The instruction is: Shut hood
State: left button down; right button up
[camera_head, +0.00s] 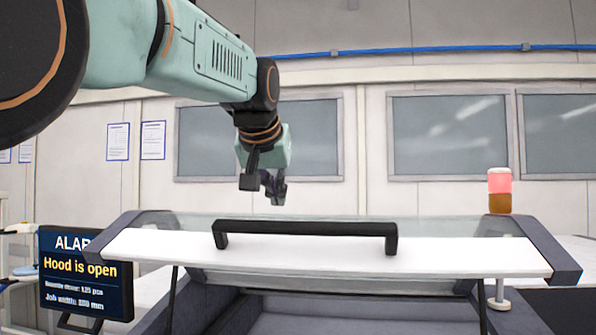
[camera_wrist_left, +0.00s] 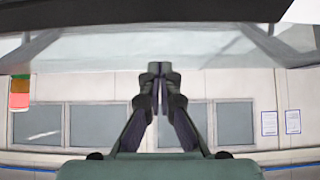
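The hood (camera_head: 170,245) is raised over the grey machine housing (camera_head: 330,320). Its front has a white edge with a black bar handle (camera_head: 305,229), and a clear panel lies behind. My left gripper (camera_head: 275,190) hangs above the hood, left of the handle's middle, apart from it. In the left wrist view, which is upside down, its fingertips (camera_wrist_left: 160,70) are together with nothing seen between them. The hood's clear panel (camera_wrist_left: 225,50) shows beyond them there. My right gripper is in neither view.
An alarm screen (camera_head: 85,290) at the lower left reads "Hood is open". A red and orange signal lamp (camera_head: 500,190) stands at the right. Dark struts (camera_head: 172,300) show under the hood. A wall with windows (camera_head: 455,135) is behind.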

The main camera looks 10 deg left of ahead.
aim_at(270, 221)
pick_arm(q)
jog(key=shift+w+a+f, duration=0.1)
jog(key=shift+w+f, duration=0.25)
jog(key=shift+f, duration=0.05)
jog(key=shift+s+a+f, duration=0.1)
jog(key=shift+s+f, duration=0.1)
jog(key=shift+s, duration=0.45)
jog(key=shift+s+a+f, duration=0.1)
jog(key=shift+s+f, duration=0.1)
jog(key=shift+s, duration=0.4)
jog(key=shift+s+d+f, duration=0.15)
jog(key=shift+s+f, duration=0.05)
jog(key=shift+s, duration=0.3)
jog(key=shift+d+f, duration=0.1)
jog(key=shift+f, duration=0.1)
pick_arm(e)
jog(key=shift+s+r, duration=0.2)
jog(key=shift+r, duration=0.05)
pick_arm(q)
jog(key=shift+f, duration=0.1)
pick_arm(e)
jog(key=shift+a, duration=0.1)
pick_arm(q)
jog(key=shift+s+a, duration=0.15)
jog(key=shift+a, duration=0.05)
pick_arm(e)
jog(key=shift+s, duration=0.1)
